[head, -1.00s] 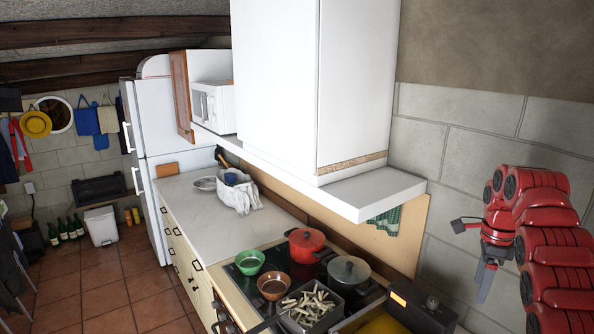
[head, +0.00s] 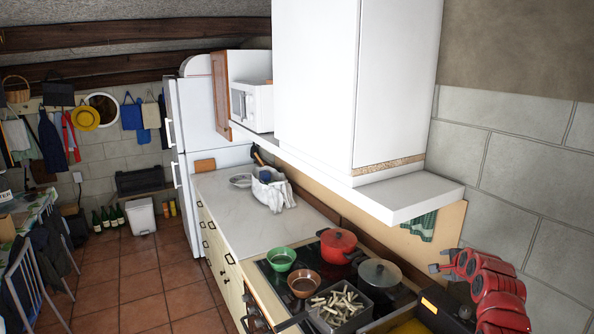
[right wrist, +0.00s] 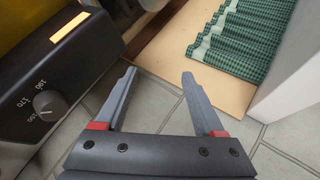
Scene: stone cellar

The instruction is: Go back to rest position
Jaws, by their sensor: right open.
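My right gripper (head: 438,268) is at the lower right of the head view, at the end of my red arm, beside the wall and right of the stove. In the right wrist view its two grey fingers (right wrist: 158,88) are spread apart with nothing between them. A black appliance with a temperature dial (right wrist: 60,85) is to the left of the fingers in that view. A green checked cloth (right wrist: 245,38) hangs on a tan board ahead of them. My left gripper is not in view.
A stove with a red pot (head: 338,245), a grey lidded pot (head: 379,280), a green bowl (head: 281,259), a brown bowl (head: 304,284) and a full pan (head: 340,307) stands below the white wall cabinet (head: 320,90). Tiled floor (head: 130,290) is open at left.

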